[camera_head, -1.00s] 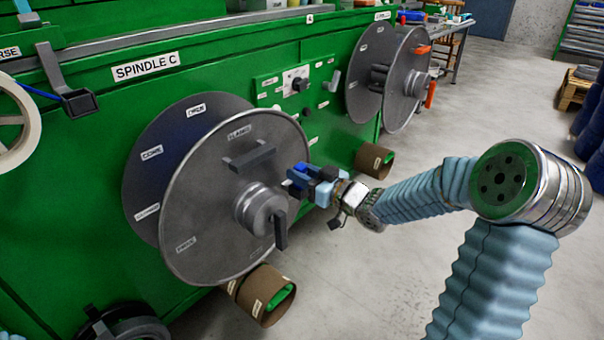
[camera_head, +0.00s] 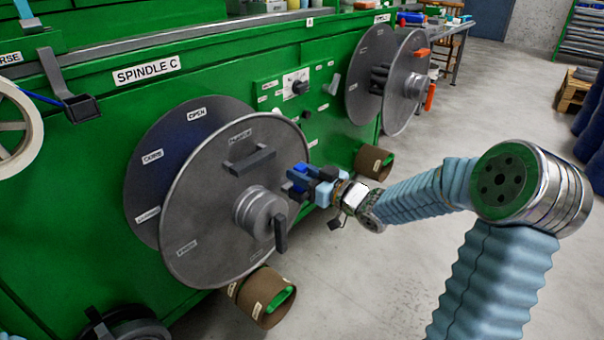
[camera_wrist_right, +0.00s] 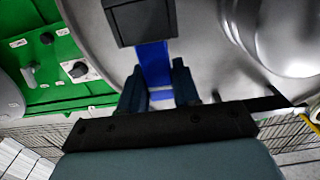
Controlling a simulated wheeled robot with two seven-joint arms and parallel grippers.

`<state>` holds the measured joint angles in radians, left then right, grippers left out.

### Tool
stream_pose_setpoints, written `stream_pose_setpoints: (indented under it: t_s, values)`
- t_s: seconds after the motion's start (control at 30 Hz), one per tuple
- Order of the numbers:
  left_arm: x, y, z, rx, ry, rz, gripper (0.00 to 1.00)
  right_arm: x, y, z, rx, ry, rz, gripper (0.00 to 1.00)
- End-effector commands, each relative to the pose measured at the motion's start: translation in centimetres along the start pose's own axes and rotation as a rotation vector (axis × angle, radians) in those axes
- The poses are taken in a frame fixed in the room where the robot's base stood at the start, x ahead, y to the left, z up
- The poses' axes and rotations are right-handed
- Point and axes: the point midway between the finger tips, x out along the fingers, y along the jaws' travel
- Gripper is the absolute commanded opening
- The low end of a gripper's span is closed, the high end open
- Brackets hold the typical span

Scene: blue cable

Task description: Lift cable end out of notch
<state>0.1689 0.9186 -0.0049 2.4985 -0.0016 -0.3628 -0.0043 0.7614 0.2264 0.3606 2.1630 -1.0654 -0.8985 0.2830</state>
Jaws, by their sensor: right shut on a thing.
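My right gripper (camera_head: 298,184) is at the right rim of the large grey reel flange (camera_head: 205,230). In the right wrist view its two dark fingers (camera_wrist_right: 158,92) are shut on a flat blue cable end (camera_wrist_right: 153,62). The blue strip runs from between the fingers up to a dark block (camera_wrist_right: 140,20) on the flange face. My left gripper is not in view.
The reel's hub (camera_head: 260,212) and a dark crank handle (camera_head: 281,234) stick out close to my right gripper. A green machine (camera_head: 70,210) stands behind. Brown cardboard tubes (camera_head: 372,160) sit low beside it.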

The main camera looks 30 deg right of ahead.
Motion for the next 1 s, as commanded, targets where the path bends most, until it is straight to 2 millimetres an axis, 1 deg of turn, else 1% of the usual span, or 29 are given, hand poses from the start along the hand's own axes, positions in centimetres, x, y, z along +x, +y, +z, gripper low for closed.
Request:
stream_pose_setpoints:
  t_s: [1.0]
  values:
    - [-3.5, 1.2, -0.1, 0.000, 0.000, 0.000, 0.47, 0.0, 0.0, -4.6, -0.001, 0.001, -0.001, 0.00]
